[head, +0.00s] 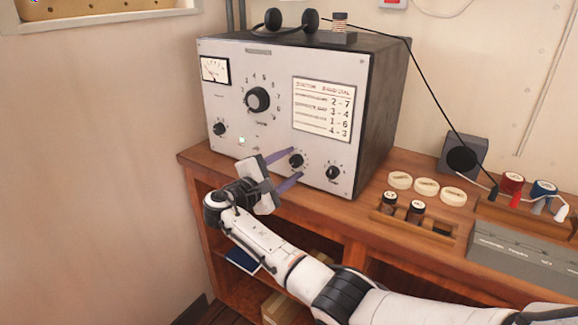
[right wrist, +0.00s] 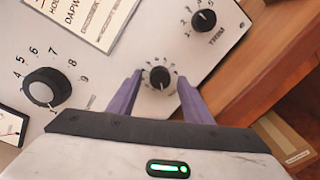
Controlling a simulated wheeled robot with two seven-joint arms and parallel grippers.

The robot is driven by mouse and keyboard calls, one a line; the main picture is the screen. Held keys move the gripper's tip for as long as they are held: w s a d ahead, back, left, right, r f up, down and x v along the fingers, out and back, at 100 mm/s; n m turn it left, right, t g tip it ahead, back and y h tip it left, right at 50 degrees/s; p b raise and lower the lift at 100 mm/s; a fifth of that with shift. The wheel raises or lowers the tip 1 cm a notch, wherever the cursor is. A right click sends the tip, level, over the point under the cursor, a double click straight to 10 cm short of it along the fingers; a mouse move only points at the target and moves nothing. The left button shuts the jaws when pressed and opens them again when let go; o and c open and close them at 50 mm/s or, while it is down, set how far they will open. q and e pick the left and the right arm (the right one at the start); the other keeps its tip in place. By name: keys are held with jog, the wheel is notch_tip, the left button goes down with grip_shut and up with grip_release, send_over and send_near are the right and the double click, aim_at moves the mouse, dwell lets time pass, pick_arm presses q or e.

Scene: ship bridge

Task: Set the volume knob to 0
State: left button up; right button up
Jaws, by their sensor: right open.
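A grey radio set (head: 235,160) stands on a wooden desk, with several black knobs on its front panel. A small black knob (head: 297,160) sits low on the panel, right of centre, with a number scale around it. Its label is not readable, so I cannot confirm it is the volume knob. My right gripper (head: 295,163) is open, its purple fingers on either side of this knob. In the right wrist view the knob (right wrist: 160,77) sits between the fingertips, with a gap showing on both sides. A pale mark on it points toward the gripper's palm. My left gripper is not in view.
A large dial knob (head: 257,99), a lower-left knob (head: 220,128) and a knob marked TRIM (right wrist: 204,21) are on the same panel. A paper card (head: 323,108) is above. Jars, pale discs and a grey box (head: 520,255) occupy the desk to the right.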

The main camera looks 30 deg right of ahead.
jog(key=b+v, duration=0.1)
jog(key=v, duration=0.9)
jog(key=shift+a, duration=0.15)
jog(key=s+a+f+n+t+y, duration=0.1)
jog(key=s+f+y, duration=0.15)
jog(key=f, duration=0.75)
jog(key=s+a+f+t+y, duration=0.1)
jog(key=f+y, duration=0.2)
jog(key=f, duration=0.6)
jog(key=s+a+f+m+y, duration=0.1)
jog(key=s+a+f+y, duration=0.15)
jog(key=s+f, duration=0.4)
jog(key=s+a+f+y, duration=0.2)
jog(key=s+f+y, duration=0.2)
jog(key=f, duration=0.5)
jog(key=s+a+m+y, duration=0.3)
jog(key=s+m, duration=0.1)
jog(key=s, duration=0.5)
jog(key=s+a+f+m+y, duration=0.1)
jog(key=s+a+m+y, duration=0.2)
jog(key=s, duration=0.7)
jog(key=shift+a+m+t+y, duration=0.3)
jog(key=shift+a+m+t, duration=0.1)
jog(key=shift+a, duration=0.25)
jog(key=shift+f, duration=0.1)
